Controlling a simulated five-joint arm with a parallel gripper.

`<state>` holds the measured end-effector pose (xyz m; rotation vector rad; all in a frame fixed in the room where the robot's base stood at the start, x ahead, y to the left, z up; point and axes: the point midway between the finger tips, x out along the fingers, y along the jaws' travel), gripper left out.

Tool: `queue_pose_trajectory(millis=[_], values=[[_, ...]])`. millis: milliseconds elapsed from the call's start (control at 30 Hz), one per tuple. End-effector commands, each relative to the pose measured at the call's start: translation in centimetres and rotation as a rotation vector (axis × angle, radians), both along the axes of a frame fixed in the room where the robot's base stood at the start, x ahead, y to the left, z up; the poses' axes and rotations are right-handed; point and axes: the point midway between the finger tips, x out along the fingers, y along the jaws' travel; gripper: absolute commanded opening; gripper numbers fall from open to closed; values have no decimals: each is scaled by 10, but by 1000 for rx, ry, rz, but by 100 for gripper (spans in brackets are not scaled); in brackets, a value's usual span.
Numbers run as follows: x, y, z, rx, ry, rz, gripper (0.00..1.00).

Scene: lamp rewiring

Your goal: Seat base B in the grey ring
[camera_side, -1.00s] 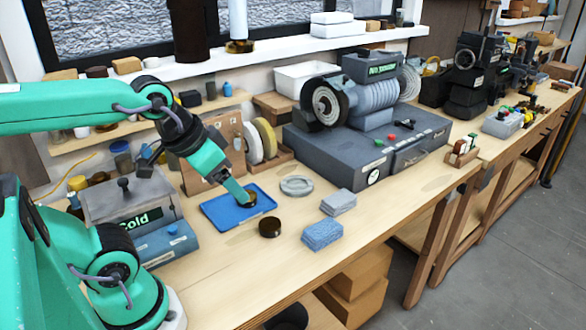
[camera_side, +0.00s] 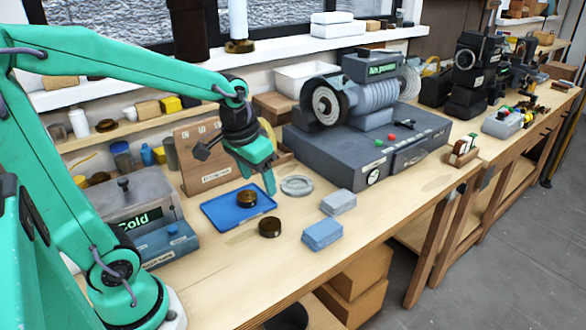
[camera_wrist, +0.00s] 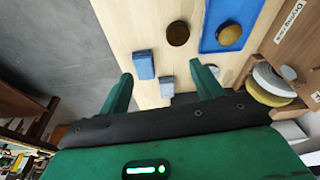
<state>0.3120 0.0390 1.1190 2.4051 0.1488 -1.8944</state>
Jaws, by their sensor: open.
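Two round dark brown bases show in the side view. One base (camera_side: 246,198) sits on the blue tray (camera_side: 217,212), and the other base (camera_side: 270,227) stands on the bare bench in front of it. I see no letter to tell which is base B. The grey ring (camera_side: 297,186) lies flat on the bench to the right of the tray, with no base in it. My gripper (camera_side: 268,184) is open and empty, above the bench between tray and ring. The wrist view shows its spread fingers (camera_wrist: 160,73) and both bases, one on the bench (camera_wrist: 178,35), one on the tray (camera_wrist: 230,35).
A blue block (camera_side: 322,234) and a grey block (camera_side: 338,202) lie right of the bases. The grey machine (camera_side: 350,150) stands behind them. A wooden board (camera_side: 207,155) stands behind the tray, and a grey "Cold" box (camera_side: 130,213) is at left.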

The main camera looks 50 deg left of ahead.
Motion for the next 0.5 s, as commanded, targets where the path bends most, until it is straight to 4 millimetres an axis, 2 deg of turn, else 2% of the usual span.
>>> queue_pose_trajectory(millis=[200, 500], values=[[24, 17, -31, -12, 83, 41, 65], [49, 40, -78, -31, 185, 91, 65]])
